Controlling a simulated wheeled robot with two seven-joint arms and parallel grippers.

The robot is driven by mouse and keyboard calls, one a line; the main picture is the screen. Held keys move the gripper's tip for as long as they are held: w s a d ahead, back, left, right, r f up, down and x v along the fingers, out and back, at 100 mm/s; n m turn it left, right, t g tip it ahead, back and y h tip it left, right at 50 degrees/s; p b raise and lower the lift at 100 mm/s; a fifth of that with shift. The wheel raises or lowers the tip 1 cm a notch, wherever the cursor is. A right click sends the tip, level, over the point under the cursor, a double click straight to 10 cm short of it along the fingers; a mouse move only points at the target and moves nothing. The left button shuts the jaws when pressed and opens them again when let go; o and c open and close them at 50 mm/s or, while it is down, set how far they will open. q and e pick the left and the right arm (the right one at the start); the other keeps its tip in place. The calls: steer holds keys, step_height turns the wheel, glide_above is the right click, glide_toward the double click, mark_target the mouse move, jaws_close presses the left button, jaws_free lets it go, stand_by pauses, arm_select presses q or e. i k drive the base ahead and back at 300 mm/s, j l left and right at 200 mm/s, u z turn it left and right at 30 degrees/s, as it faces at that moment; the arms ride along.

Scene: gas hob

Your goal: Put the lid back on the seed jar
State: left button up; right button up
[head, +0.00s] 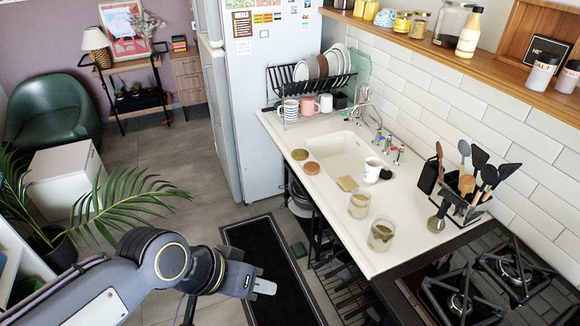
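Two open glass jars stand on the white counter (333,222) near its front edge. The nearer jar (381,234) has dark greenish contents and the farther jar (358,206) has pale beige contents. I cannot tell for sure which is the seed jar. Two round lid-like discs lie farther back, left of the sink: an olive-yellow one (300,154) and a reddish-brown one (311,169). My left gripper (266,287) is over the floor, left of the counter and apart from jars and discs. Its fingers show edge-on, so their opening is unclear. My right gripper is out of view.
A utensil rack (464,197) and gas hob (490,285) lie right. A dish rack (312,84) stands at the back. The counter around the discs is mostly clear.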

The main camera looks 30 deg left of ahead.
mark_target(381, 237)
steer(key=k+z, duration=0.15)
steer(key=z, duration=2.2)
steer(key=k+j, duration=0.2)
steer(key=j, duration=0.35)
steer(key=k+j, duration=0.2)
steer(key=j, duration=0.4)
steer(key=k+j, duration=0.15)
steer(key=j, duration=0.4)
steer(key=k+j, duration=0.2)
steer(key=j, duration=0.4)
steer(key=k+j, duration=0.2)
steer(key=j, duration=0.35)
steer(key=k+j, duration=0.2)
steer(key=j, duration=0.35)
steer(key=k+j, duration=0.2)
steer(key=j, duration=0.4)
steer(key=k+j, duration=0.15)
steer(key=j, duration=0.4)
